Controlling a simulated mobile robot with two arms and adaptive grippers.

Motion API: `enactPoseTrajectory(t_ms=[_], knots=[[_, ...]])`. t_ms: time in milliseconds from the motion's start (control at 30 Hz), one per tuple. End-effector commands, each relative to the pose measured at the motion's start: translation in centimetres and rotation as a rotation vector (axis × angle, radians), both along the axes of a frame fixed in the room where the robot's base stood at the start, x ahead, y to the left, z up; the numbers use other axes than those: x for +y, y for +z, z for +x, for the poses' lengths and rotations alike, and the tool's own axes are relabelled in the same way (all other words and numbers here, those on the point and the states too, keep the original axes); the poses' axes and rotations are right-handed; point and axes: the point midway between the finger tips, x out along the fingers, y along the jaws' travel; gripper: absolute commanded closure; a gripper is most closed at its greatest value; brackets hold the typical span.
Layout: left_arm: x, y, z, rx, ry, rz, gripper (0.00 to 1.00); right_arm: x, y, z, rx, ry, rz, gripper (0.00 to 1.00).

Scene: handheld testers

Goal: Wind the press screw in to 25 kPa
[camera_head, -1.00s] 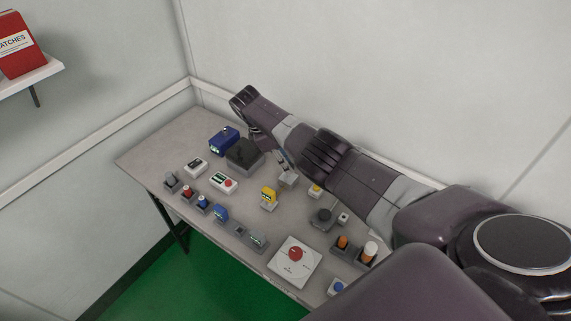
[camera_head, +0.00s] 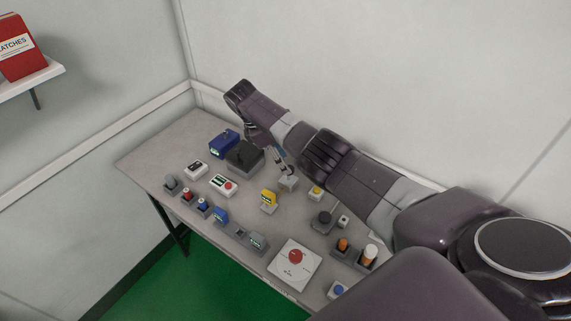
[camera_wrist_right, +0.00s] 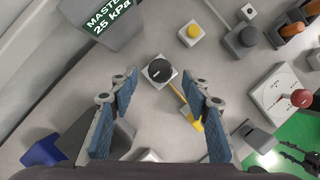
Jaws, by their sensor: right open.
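A round black knob (camera_wrist_right: 158,72) with a white mark sits on a small grey block, seen from above in the right wrist view. I take it for the press screw, but no label shows. The block (camera_head: 288,184) also shows in the head view. My right gripper (camera_wrist_right: 162,82) is open, with its blue-padded fingers on either side of the knob in the picture; contact cannot be told. In the head view the right gripper (camera_head: 285,168) points down over the block. A dark box with a green display (camera_wrist_right: 110,18) reads "MASTER 25 kPa".
A dark grey box (camera_head: 244,157) and a blue box (camera_head: 223,142) stand to the left. A yellow button (camera_head: 316,192) is to the right.

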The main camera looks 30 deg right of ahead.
Motion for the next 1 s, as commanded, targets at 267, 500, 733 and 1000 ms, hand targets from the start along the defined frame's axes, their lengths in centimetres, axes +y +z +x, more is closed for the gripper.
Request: enactPoseTrajectory(t_ms=[267, 500, 733, 1000], knots=[[-0.1, 0.0, 0.0, 0.000, 0.000, -0.001, 0.60, 2.1, 5.7, 1.1, -0.005, 0.001, 0.000, 0.56], [-0.2, 0.0, 0.0, -0.001, 0.000, -0.002, 0.60, 3.1, 8.2, 1.3, -0.001, -0.001, -0.001, 0.56], [-0.2, 0.0, 0.0, -0.001, 0.000, -0.002, 0.60, 3.2, 8.6, 1.4, -0.001, -0.001, -0.001, 0.56], [-0.2, 0.0, 0.0, -0.001, 0.000, -0.002, 0.60, 3.2, 8.5, 1.4, -0.001, -0.001, -0.001, 0.56]])
